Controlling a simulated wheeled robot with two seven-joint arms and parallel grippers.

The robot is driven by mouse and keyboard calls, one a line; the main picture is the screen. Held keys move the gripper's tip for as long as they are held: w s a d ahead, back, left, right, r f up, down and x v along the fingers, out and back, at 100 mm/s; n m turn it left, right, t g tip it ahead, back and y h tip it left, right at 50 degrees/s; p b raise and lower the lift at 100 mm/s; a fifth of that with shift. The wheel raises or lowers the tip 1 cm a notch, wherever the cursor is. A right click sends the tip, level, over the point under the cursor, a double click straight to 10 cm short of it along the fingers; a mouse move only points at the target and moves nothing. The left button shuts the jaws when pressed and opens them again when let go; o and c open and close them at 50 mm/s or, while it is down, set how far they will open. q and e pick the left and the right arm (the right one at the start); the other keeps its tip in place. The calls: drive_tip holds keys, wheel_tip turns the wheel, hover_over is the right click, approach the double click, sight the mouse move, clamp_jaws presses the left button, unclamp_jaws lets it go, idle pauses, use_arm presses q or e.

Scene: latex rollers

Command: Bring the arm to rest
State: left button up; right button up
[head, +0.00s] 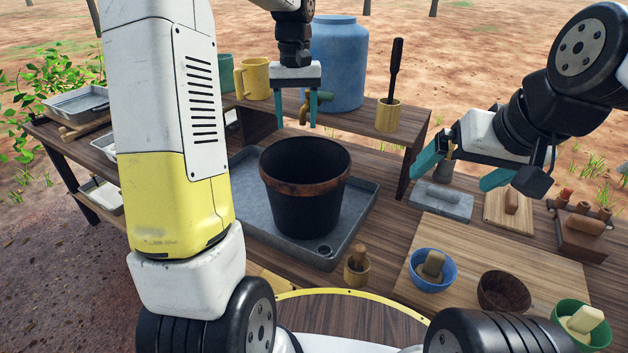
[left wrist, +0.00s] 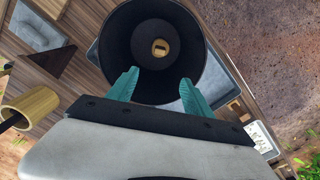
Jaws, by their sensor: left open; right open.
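My left gripper (head: 295,109) is open, with its teal fingers pointing down above and behind the black bucket (head: 305,215). In the left wrist view, the left gripper (left wrist: 157,90) is open and empty, its fingertips over the near rim of the bucket (left wrist: 112,52). A small tan object (left wrist: 160,47) shows at the bottom of the bucket; I cannot tell what it is. My right gripper (head: 462,168) is open at the right, above the boards, with nothing seen between its fingers.
The bucket stands in a grey tray (head: 352,222). A blue barrel (head: 338,62), a yellow mug (head: 253,79) and a wooden cup (head: 388,115) stand on the raised shelf. Blue (head: 433,270), brown (head: 503,292) and green (head: 583,325) bowls sit at the front right.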

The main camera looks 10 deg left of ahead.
use_arm(q)
drive_tip(key=s+d+r+m+t+h, duration=0.1)
drive_tip(key=s+r+t, duration=0.1)
drive_tip(key=s, duration=1)
drive_tip(key=s+d+r+m+t+h, duration=0.1)
drive_tip(key=s+t, duration=0.3)
drive_tip(key=s, duration=0.8)
drive_tip(key=shift+r+m, duration=0.4)
drive_tip(key=shift+m, duration=0.2)
drive_tip(key=shift+s+d, duration=0.1)
drive_tip(key=shift+c, duration=0.2)
